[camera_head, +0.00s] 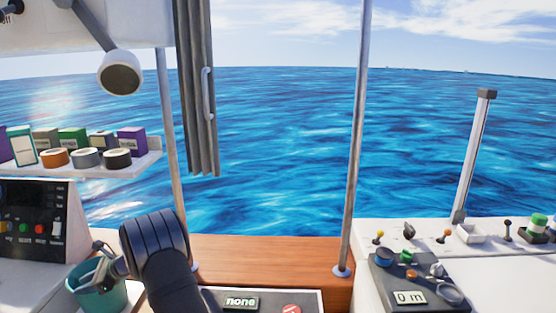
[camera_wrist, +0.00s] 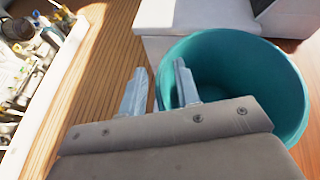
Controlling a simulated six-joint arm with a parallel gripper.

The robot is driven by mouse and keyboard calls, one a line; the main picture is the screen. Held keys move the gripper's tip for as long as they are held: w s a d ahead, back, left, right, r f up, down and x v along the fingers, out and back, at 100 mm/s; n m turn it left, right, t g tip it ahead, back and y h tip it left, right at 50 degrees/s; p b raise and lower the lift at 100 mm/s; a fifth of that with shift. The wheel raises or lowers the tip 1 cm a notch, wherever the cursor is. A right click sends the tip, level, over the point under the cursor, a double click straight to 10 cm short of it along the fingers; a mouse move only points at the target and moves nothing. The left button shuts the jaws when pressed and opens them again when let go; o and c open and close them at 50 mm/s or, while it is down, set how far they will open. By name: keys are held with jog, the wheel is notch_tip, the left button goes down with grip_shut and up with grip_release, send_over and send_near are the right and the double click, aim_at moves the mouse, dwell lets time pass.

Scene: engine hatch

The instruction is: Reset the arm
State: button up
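My arm reaches down at the lower left of the head view. My gripper (camera_head: 92,274) is over or beside the teal bucket (camera_head: 112,297) there. In the wrist view, the two pale fingers of my gripper (camera_wrist: 158,75) stand apart with nothing between them. The teal bucket (camera_wrist: 285,75) is right behind and beside the right finger. Its visible inside looks empty, but part of it is hidden by my gripper. I cannot tell if a finger touches the rim.
In the wrist view, an open hatch with engine parts (camera_wrist: 35,55) lies left of the planked deck (camera_wrist: 105,60). A control panel (camera_head: 35,222) and a shelf with tape rolls (camera_head: 87,158) stand at left. A pole (camera_head: 355,150) and a white console (camera_head: 500,285) are at right.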

jog(key=shift+w+d+f, duration=0.1)
jog(key=shift+d+f, duration=0.05)
jog(key=shift+f, duration=0.5)
jog(key=shift+d+f, duration=0.1)
jog(key=shift+f, duration=0.5)
jog(key=v, duration=1.1)
jog(key=x, duration=1.2)
jog(key=r, duration=0.2)
jog(key=d+r, duration=0.1)
jog(key=r, duration=0.2)
jog(key=shift+w, duration=0.2)
jog(key=w+d+r+m+t, duration=0.1)
jog(key=w+d+r, duration=0.2)
jog(key=d+r, duration=0.9)
jog(key=w+d+r+m+t, duration=0.1)
jog(key=w+d+r, duration=0.3)
jog(key=d+r, duration=0.8)
jog(key=w+d+r+m+t, duration=0.1)
jog(key=w+d+r, duration=0.3)
jog(key=d+r, duration=0.8)
jog(key=d+t, duration=0.1)
jog(key=d, duration=1.2)
jog(key=shift+w+d+m, duration=0.25)
jog(key=shift+d+m, duration=0.05)
jog(key=shift+d, duration=0.1)
jog(key=shift+a+r, duration=0.1)
